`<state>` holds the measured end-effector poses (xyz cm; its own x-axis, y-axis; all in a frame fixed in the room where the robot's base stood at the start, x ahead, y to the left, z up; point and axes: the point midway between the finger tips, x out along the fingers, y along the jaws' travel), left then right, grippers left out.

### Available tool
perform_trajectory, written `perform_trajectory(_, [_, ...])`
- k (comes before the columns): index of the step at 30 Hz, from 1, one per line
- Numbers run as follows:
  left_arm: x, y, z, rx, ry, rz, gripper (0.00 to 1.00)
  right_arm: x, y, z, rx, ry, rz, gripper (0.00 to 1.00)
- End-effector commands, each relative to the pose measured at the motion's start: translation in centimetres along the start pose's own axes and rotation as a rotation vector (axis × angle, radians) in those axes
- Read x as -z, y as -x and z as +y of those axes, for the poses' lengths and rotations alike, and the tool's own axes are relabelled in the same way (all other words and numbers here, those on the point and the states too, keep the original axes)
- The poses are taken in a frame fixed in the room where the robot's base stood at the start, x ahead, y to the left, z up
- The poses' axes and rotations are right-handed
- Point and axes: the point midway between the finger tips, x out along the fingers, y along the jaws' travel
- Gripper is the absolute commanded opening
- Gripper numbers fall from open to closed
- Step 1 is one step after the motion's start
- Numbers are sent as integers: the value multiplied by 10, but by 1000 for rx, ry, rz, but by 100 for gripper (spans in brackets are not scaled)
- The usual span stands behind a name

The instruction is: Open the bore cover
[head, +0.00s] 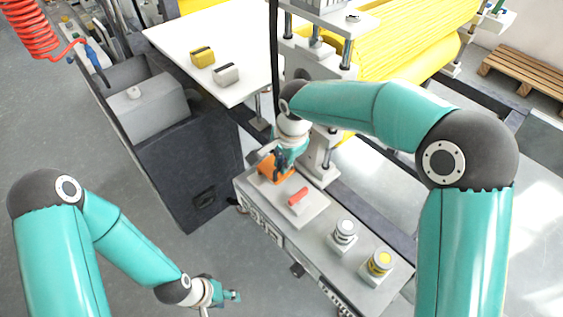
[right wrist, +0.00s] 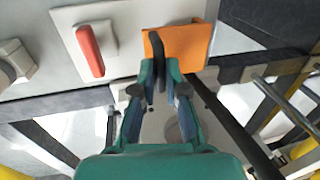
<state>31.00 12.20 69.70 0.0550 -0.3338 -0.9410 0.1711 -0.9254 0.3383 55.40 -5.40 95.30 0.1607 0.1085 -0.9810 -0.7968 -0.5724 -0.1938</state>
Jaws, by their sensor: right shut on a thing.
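The orange bore cover (head: 267,167) is at the far end of the grey machine top, partly hidden by my right gripper in the head view. In the right wrist view the cover (right wrist: 200,44) is an orange plate with a black handle (right wrist: 158,62). My right gripper (head: 278,163) is over the cover, its fingers shut on the black handle. The right wrist view shows the fingertips (right wrist: 160,72) on either side of it. I cannot tell how far the cover is tilted. My left gripper (head: 232,296) is low at the front left, away from the cover; its jaw opening is too small to judge.
A red handle (head: 298,196) sits on a pale plate beside the cover. A white-topped knob (head: 344,230) and a yellow-topped knob (head: 381,261) stand nearer on the machine top. A white table (head: 180,38) carries yellow and grey blocks. Machine posts stand close behind my right gripper.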

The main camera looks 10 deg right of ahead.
Motion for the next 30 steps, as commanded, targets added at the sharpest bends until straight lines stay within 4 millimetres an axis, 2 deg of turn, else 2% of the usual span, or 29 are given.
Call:
perform_trajectory(5, [0, 1, 0, 0, 0, 0, 40, -1, 0, 1, 0, -1, -9, 0])
perform_trajectory(11, [0, 4, 2, 0, 0, 0, 40, 0, 5, -8, 1, -1, -9, 0])
perform_trajectory(21, [0, 17, 6, 0, 0, 0, 40, 0, 16, -39, 4, 3, -7, 0])
perform_trajectory(30, [0, 31, 11, 0, 0, 0, 40, 0, 18, -64, 3, 3, -8, 0])
